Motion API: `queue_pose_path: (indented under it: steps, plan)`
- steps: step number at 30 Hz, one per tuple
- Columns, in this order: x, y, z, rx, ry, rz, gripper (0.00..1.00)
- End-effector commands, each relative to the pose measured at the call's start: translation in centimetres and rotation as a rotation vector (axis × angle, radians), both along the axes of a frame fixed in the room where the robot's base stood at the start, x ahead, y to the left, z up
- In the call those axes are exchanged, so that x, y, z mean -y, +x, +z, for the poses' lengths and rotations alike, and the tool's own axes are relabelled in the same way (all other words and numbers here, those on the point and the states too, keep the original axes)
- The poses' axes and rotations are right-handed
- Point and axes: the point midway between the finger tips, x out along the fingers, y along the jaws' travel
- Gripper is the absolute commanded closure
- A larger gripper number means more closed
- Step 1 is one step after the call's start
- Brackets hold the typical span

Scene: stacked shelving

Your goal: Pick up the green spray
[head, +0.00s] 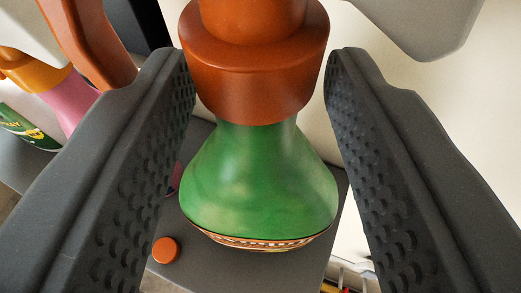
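The green spray (262,182) stands upright in the middle of the head view, with a green body and an orange-brown collar (255,75). Its top runs out of the picture and a patterned label shows near its base. My gripper (258,75) is open, with one dark finger on each side of the bottle's collar. A narrow gap shows between the collar and the right finger. The left finger is very close to the collar, and I cannot tell whether it touches.
The bottle stands on a grey shelf (225,268), with a small orange cap (165,250) at its front left. A pink bottle (72,100) and a green container (27,128) are at the left. A pale wall is behind.

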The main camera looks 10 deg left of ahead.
Motion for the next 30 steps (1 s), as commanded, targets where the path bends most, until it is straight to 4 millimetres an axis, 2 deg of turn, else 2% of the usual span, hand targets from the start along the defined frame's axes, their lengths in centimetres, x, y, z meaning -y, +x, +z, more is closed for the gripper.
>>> queue_pose_path:
  steps: [6,7,9,11,30]
  plan:
    - [-0.08,0.15,-0.11,0.001,0.0,0.0,0.6]
    - [-0.08,0.14,-0.11,0.001,0.0,0.0,0.66]
    - [-0.08,0.14,-0.1,0.001,0.0,0.0,0.86]
    - [-0.09,0.14,-0.11,0.001,0.0,0.0,1.0]
    - [-0.06,0.14,-0.1,0.001,0.0,0.0,1.0]
